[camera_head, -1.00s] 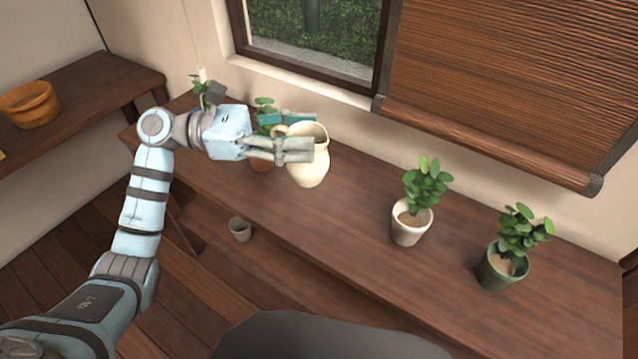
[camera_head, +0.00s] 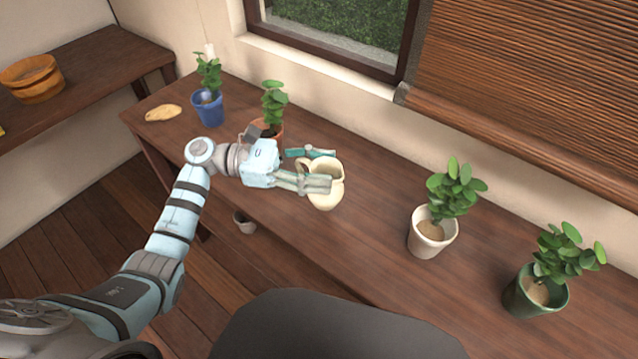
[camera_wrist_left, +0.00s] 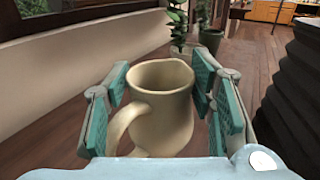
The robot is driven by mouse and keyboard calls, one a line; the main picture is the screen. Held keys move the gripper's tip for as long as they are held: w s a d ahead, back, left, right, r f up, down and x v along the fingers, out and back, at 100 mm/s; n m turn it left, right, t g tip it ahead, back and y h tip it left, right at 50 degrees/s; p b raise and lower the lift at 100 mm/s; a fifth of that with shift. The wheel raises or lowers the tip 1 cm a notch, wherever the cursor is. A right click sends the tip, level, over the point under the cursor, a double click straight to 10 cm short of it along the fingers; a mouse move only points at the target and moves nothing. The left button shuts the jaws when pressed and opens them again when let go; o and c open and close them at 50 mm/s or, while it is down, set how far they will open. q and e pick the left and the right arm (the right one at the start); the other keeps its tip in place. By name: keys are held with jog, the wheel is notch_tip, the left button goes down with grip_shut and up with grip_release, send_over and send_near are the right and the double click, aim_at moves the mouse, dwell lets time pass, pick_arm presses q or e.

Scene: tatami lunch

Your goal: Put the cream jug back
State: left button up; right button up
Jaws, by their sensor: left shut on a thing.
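The cream jug (camera_head: 328,192) is at the middle of the wooden table in the head view. My left gripper (camera_head: 317,170) is shut on it, with one finger on each side of its body. In the left wrist view the jug (camera_wrist_left: 165,110) looks upright between the two teal finger pads of the gripper (camera_wrist_left: 165,112), its handle towards the wrist. I cannot tell whether its base touches the table. My right gripper is not in view.
On the table (camera_head: 370,275), a white-potted plant (camera_head: 432,237) and a green-potted plant (camera_head: 535,295) stand to the right. A terracotta-potted plant (camera_head: 270,128), a blue-potted plant (camera_head: 208,108) and a flat tan object (camera_head: 163,113) are to the left. Between jug and white pot is clear.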

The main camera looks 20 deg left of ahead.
pick_arm(q)
notch_tip(320, 180, down, 3)
jog(key=shift+s+f+b, duration=0.15)
jog(key=shift+b, duration=0.4)
jog(key=o, duration=1.7)
jog(key=shift+c, duration=0.2)
jog(key=s+a, duration=0.1)
jog(key=a, duration=1.1)
jog(key=shift+s, duration=0.4)
